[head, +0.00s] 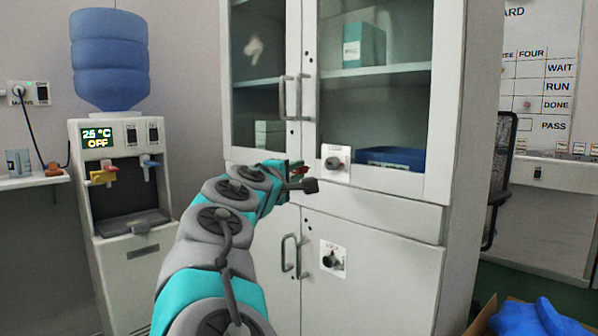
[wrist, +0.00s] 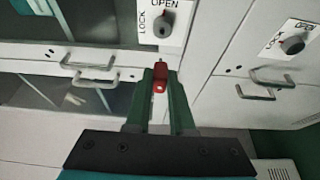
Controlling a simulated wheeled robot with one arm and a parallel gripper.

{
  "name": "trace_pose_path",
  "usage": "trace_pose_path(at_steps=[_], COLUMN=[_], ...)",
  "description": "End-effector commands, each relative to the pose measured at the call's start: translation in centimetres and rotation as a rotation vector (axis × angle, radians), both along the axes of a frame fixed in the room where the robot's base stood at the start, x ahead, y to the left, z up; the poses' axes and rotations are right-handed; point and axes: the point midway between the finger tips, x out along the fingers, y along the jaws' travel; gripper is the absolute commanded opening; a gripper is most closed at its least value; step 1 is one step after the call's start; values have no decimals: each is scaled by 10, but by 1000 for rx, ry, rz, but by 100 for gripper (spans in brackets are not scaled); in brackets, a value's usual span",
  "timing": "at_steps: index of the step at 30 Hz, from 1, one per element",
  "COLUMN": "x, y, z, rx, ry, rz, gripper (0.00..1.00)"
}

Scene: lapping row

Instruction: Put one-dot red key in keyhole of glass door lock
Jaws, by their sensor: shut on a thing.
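The red key (wrist: 160,87) is held between the green fingers of my gripper (wrist: 163,78) in the wrist view, with a small light dot on it. In the head view my gripper (head: 298,176) is in front of the cabinet, left of the glass door lock (head: 336,164), with a little red showing at its fingers. The lock also shows in the wrist view (wrist: 166,22), on a white plate marked LOCK and OPEN, with a dark round knob. The key appears apart from the lock. The key's tip and exact depth are hard to tell.
A second lock (head: 333,259) is on the lower solid door. Handles (head: 291,97) stick out on the upper doors, with more (head: 290,256) below. A water dispenser (head: 126,180) stands left. A box with blue items (head: 535,318) lies at lower right.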

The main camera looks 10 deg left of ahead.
Motion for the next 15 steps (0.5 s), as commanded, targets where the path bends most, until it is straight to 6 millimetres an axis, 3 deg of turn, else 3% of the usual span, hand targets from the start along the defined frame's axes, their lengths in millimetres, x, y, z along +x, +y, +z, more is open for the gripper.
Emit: trace_pose_path(at_steps=[8,15], x=[-3,9], y=[-2,-12], z=[-1,1], rx=[5,6], ry=[-8,-7], rz=[0,-2], gripper=[0,0])
